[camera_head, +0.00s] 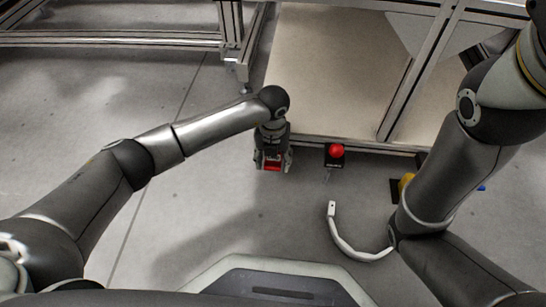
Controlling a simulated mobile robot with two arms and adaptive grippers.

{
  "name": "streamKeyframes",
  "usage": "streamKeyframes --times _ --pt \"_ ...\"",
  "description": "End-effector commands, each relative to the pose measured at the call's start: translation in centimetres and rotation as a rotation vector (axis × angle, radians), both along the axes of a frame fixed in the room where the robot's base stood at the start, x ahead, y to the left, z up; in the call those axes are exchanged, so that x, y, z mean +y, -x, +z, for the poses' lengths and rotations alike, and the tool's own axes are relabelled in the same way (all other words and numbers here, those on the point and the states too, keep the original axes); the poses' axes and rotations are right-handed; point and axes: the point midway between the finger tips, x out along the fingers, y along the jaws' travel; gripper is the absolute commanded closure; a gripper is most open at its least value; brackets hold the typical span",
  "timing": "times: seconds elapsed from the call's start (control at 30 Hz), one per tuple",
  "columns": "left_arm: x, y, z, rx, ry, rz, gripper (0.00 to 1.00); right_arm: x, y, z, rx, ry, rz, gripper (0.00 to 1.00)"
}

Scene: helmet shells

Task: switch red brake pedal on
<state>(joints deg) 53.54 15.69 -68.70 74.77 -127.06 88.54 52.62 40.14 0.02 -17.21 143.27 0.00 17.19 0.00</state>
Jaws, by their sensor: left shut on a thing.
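A red brake pedal (272,165) is low at the front edge of the workstation, near the middle of the camera_head view. My left gripper (273,161) points down over it and is shut on it, with a finger on either side. The fingers hide much of the pedal, so its tilt cannot be told. A second red part, a round knob on a small black box (336,153), sits just to the right, apart from my gripper. My right arm rises at the right, and its gripper is out of view.
The workstation with a beige panel (330,75) and metal frame stands behind the pedal. A white curved hook-like piece (348,247) is near my right arm. A yellow part (406,182) is partly hidden by that arm. The grey floor at left is clear.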

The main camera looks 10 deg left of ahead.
Motion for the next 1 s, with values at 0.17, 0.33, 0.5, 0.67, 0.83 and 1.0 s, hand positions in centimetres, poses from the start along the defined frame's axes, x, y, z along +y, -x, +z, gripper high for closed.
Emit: streamKeyframes --times 0.17,0.33,0.5,0.67,0.83,1.0 --pt "0.1 0.3 -0.2 -0.072 -0.001 -0.002 0.87 0.0 0.0 1.3 0.001 0.000 0.000 1.00" --pt "0.1 0.5 -1.2 -0.192 0.000 -0.004 0.87 0.0 0.0 2.5 0.001 0.000 -0.001 1.00" --pt "0.0 0.6 -2.5 -0.331 0.001 -0.003 0.87 0.0 0.0 2.5 0.001 0.000 -0.001 1.00" --pt "0.0 0.4 -3.4 -0.424 0.001 -0.002 0.87 0.0 0.0 1.4 0.001 0.000 -0.001 1.00" --pt "0.0 0.2 -4.0 -0.497 0.001 -0.002 0.87 0.0 -0.1 -0.4 0.001 0.000 -0.001 1.00" --pt "0.0 0.1 -4.4 -0.552 0.000 -0.002 0.86 0.0 -0.1 -2.0 0.001 0.000 0.000 1.00"
